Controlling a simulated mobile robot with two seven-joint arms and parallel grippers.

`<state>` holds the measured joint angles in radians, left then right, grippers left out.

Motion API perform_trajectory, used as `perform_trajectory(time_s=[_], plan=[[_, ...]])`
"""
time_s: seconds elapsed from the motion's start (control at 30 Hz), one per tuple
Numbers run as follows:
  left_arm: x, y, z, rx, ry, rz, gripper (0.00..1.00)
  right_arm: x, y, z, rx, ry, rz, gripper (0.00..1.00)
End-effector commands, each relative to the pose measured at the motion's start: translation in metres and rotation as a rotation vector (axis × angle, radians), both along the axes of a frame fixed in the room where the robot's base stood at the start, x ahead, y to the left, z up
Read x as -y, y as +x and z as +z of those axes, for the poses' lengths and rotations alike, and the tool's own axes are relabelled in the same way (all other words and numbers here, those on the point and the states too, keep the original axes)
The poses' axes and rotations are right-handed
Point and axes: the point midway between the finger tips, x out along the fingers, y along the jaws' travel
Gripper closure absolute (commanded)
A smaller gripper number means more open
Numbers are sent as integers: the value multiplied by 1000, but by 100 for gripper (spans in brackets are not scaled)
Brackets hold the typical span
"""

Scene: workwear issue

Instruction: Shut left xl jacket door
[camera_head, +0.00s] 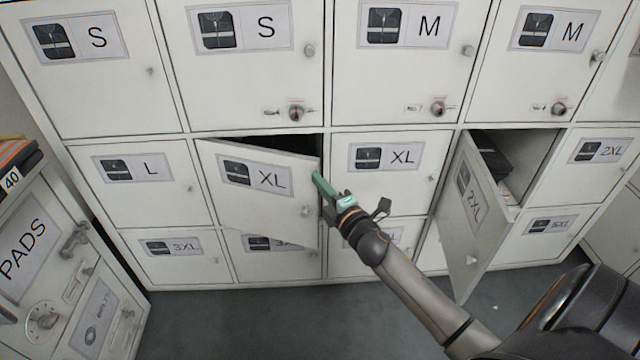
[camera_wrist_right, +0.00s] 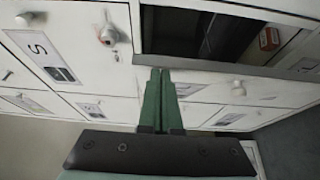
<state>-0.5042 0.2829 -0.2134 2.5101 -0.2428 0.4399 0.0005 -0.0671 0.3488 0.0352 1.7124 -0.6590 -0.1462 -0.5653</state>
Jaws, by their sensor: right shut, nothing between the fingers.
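The left XL jacket door (camera_head: 260,190) stands partly open in the middle row of lockers, hinged on its left side, with its free right edge swung out. A dark gap shows above it, and a small knob sits near its free edge. My right gripper (camera_head: 318,180) is shut and empty, its green fingers at the door's free edge; I cannot tell whether they touch it. In the right wrist view the green fingers (camera_wrist_right: 158,90) are together, in front of an open compartment (camera_wrist_right: 190,35). My left gripper is in neither view.
The right XL door (camera_head: 385,165) beside it is shut. A 2XL door (camera_head: 475,215) stands open to the right, with dark items inside its compartment. A PADS cabinet (camera_head: 30,245) stands at the left. Grey floor (camera_head: 270,325) lies clear in front.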

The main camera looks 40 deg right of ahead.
Motion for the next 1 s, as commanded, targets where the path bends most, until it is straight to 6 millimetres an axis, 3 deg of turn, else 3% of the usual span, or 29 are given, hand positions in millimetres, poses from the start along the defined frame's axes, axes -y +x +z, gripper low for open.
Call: perform_trajectory(time_s=[0.2,0.5,1.0], plan=[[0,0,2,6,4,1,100,29,22,1,1,-9,98,100],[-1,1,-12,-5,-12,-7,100,61,51,0,1,-5,222,100],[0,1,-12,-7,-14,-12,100,67,54,2,0,0,241,100]])
